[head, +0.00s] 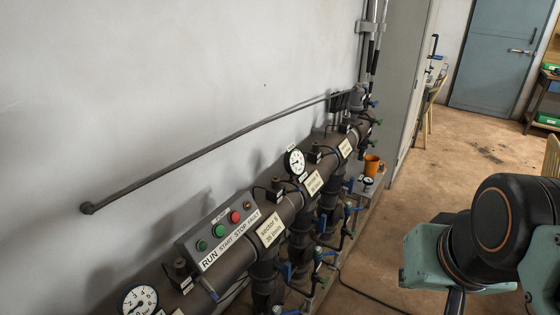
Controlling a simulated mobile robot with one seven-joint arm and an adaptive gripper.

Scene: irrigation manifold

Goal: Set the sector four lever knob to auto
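A dark pipe manifold (291,208) runs along the wall with several small valves and blue levers hanging below it. Cream sector signs hang on it: a near one (270,230), a middle one (313,182) and a far one (345,148). Their numbers are too small to read surely, so I cannot tell which is sector four. Small black units with knobs, such as one near the middle (275,190), sit on top of the pipe; their settings are not readable. My arm shows at the right, apart from the manifold; my gripper is not in view.
A grey control box (222,232) with green and red buttons sits on the near pipe. Round gauges (296,162) stand along it. An orange cup (372,164) is near the far end. A cable (372,297) lies on the floor. Brown floor (455,165) is open towards the blue door (497,60).

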